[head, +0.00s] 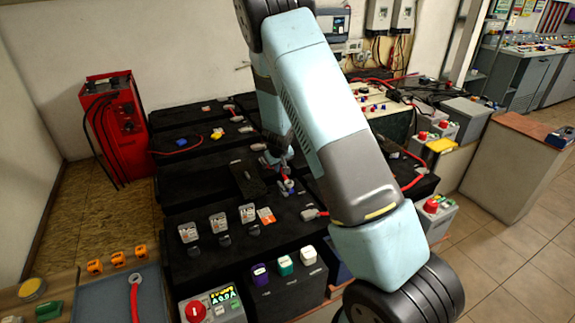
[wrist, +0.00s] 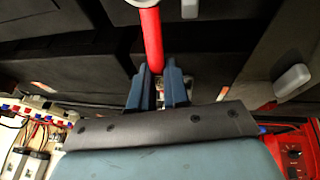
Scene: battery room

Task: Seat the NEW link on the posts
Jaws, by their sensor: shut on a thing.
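My gripper (head: 281,158) reaches down over the black battery tops, shut on a red link (wrist: 151,38). In the wrist view the blue fingers (wrist: 158,80) close around the link's lower end. A pale ring end (wrist: 142,3) of the link is cut by the top edge. In the head view the link (head: 285,178) is a short red piece below the fingers, with a pale end near a blue spot on the battery. I cannot tell whether its ends sit on posts. Another red link (head: 135,293) with a ring end lies on the grey-blue mat (head: 151,312).
A red charger unit (head: 113,125) with black cables stands at the left. Meters and tags (head: 222,226) line the front batteries, with colored caps (head: 285,265) below. A grey box with a red knob (head: 210,308) stands in front.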

